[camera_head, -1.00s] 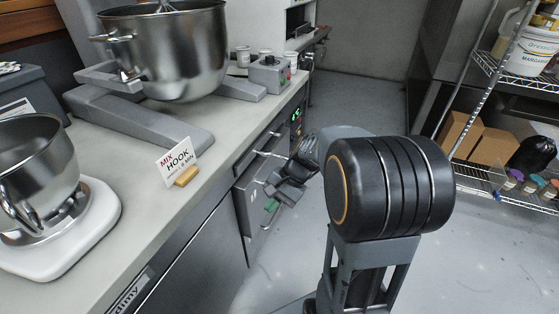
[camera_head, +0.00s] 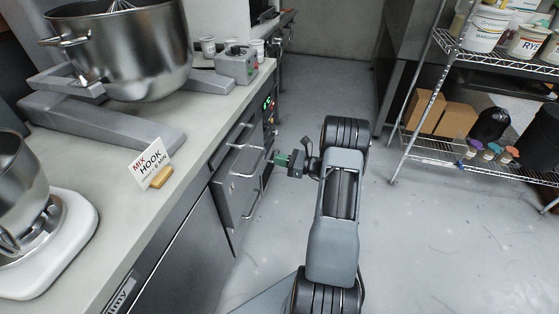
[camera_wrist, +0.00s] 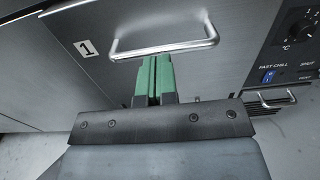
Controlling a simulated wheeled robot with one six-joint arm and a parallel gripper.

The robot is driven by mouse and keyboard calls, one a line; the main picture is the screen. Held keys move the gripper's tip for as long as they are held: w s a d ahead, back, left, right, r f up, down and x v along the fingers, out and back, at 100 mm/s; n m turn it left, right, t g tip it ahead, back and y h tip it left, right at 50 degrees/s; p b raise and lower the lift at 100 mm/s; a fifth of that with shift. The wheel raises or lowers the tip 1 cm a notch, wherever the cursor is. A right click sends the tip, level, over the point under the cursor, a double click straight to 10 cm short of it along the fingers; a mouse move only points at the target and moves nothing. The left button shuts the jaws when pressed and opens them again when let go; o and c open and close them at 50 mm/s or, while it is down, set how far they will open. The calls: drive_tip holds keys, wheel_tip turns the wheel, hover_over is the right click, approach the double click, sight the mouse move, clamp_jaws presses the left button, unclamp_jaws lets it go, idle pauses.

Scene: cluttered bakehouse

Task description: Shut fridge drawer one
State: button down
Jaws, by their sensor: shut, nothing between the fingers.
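The drawer front marked 1 (camera_wrist: 60,80) fills much of the wrist view, with a steel bar handle (camera_wrist: 165,50) across it. In the head view the drawer fronts (camera_head: 232,180) are on the counter's right side, seen at a steep angle. I cannot tell how far out drawer one stands. My gripper (camera_head: 281,159) is shut and empty, beside the drawer fronts and pointing at them. In the wrist view its green fingertips (camera_wrist: 153,62) are together just below the handle; I cannot tell whether they touch the front.
A control panel (camera_wrist: 292,45) with a dial and blue switch is right of the drawer. The counter (camera_head: 185,150) holds a large mixer bowl (camera_head: 125,50), a small mixer and a sign (camera_head: 150,160). A wire shelf (camera_head: 430,145) stands right. The floor between is clear.

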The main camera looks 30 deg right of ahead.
sight(247, 153)
drive_tip(key=x, duration=1)
drive_tip(key=shift+w+a+b, duration=0.15)
drive_tip(key=shift+a+b, duration=0.1)
drive_tip(key=shift+b, duration=0.1)
drive_tip(key=shift+w, duration=0.15)
